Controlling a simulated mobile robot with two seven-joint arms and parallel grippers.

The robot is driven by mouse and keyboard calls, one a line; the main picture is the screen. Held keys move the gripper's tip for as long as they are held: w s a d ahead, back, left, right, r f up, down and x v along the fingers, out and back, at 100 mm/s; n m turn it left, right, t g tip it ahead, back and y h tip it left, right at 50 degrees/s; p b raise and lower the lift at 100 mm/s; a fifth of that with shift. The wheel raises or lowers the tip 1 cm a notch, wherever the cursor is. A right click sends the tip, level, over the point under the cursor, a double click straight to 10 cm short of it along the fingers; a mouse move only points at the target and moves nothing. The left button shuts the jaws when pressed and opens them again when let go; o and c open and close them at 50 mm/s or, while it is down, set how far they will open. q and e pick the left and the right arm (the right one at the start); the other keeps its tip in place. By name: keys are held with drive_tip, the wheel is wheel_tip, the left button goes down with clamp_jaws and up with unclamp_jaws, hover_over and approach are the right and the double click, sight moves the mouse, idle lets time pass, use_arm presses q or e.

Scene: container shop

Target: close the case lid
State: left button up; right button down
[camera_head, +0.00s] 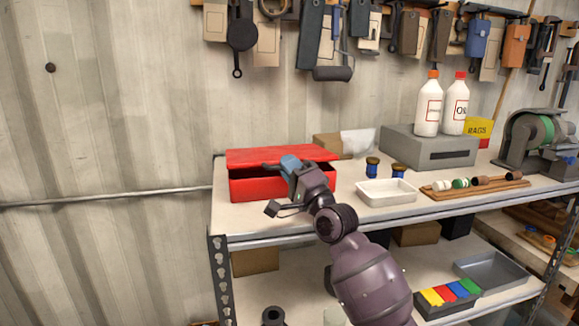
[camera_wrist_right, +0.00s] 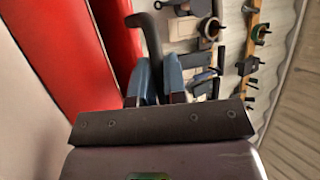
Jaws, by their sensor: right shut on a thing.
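The red case (camera_head: 252,188) stands at the left end of the workbench top. Its red lid (camera_head: 270,154) is partly open, with a dark gap between lid and body at the front. My right gripper (camera_head: 290,163) is at the front of the lid, shut on the dark lid handle (camera_head: 272,168). In the right wrist view the curved handle (camera_wrist_right: 148,38) runs down to the blue fingertips (camera_wrist_right: 158,78), and the red case (camera_wrist_right: 45,45) is at the left. The fingers partly hide the handle. My left gripper is not in view.
Right of the case are two small blue-and-brown spools (camera_head: 372,167), a white tray (camera_head: 386,191) and a wooden board (camera_head: 475,188) with small parts. A grey box (camera_head: 428,148) and two white bottles (camera_head: 428,108) stand behind. Tools hang on the wall above.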

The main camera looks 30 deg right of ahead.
drive_tip(key=c, duration=1.2)
unclamp_jaws()
drive_tip(key=shift+w, duration=0.1)
drive_tip(key=s, duration=0.4)
drive_tip(key=s+d, duration=0.1)
drive_tip(key=s, duration=0.3)
drive_tip(key=s+d, duration=0.1)
drive_tip(key=s, duration=0.4)
drive_tip(key=shift+d+f, duration=0.2)
drive_tip(key=shift+f, duration=0.05)
